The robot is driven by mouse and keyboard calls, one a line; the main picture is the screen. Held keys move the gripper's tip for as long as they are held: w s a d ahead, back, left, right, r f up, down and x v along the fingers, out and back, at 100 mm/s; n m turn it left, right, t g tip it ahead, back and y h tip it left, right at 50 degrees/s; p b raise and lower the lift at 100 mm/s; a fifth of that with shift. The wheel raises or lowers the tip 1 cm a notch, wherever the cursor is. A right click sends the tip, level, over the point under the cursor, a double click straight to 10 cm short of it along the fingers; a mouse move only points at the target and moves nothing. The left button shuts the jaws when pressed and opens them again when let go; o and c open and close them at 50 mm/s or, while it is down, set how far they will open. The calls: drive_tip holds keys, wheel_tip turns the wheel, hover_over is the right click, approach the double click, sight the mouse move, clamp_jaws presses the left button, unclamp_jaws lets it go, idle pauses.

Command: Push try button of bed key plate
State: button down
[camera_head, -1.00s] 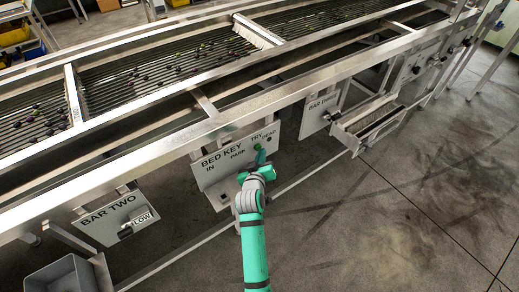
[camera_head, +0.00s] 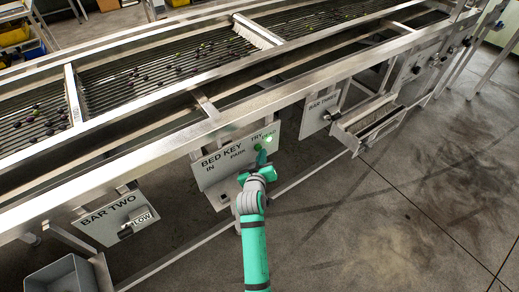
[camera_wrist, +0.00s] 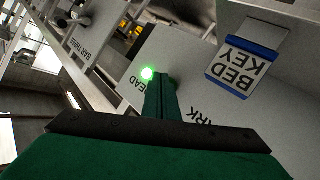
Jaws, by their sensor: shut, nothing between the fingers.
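The bed key plate (camera_head: 212,176) is a pale panel under the machine's front rail, lettered BED KEY, IN, PARK, TRY and a word that looks like DEAD. It also shows in the wrist view (camera_wrist: 190,65). The green try button (camera_head: 257,147) is below the word TRY. A small lamp (camera_head: 268,139) to its right is lit green and glows in the wrist view (camera_wrist: 147,73). My gripper (camera_head: 261,156) is shut and empty, its tips at the button; contact is hard to tell. In the wrist view my fingers (camera_wrist: 160,88) hide the button.
A white tag (camera_wrist: 236,68) with blue edges reads BED KEY in the wrist view. The BAR TWO plate (camera_head: 105,222) is at left, the BAR THREE plate (camera_head: 318,113) and a metal chute (camera_head: 368,125) at right. The floor (camera_head: 400,220) at right is clear.

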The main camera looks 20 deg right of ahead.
drive_tip(key=shift+s+d, duration=0.2)
drive_tip(key=shift+s, duration=0.3)
drive_tip(key=shift+s+d, duration=0.3)
drive_tip(key=shift+s, duration=0.5)
drive_tip(key=shift+s+d, duration=0.25)
drive_tip(key=shift+s, duration=0.5)
drive_tip(key=shift+s+d, duration=0.3)
drive_tip(key=shift+s, duration=0.5)
drive_tip(key=s+a+f+t+y, duration=0.1)
drive_tip(key=s+a+f+y, duration=0.15)
drive_tip(key=s+a, duration=0.65)
drive_tip(key=s+a+f+y, duration=0.1)
drive_tip(key=s+a+f, duration=0.35)
drive_tip(key=s, duration=0.75)
drive_tip(key=s+a+r, duration=0.2)
drive_tip(key=s+r, duration=0.1)
drive_tip(key=s, duration=0.4)
drive_tip(key=s+a+r+y, duration=0.1)
drive_tip(key=s+r, duration=0.2)
drive_tip(key=s, duration=0.4)
drive_tip(key=s+a+r+t+y, duration=0.1)
drive_tip(key=s+a+r, duration=0.1)
drive_tip(key=s+r, duration=0.2)
drive_tip(key=s, duration=0.3)
drive_tip(key=shift+s+a+m, duration=0.35)
drive_tip(key=shift+s+m, duration=0.05)
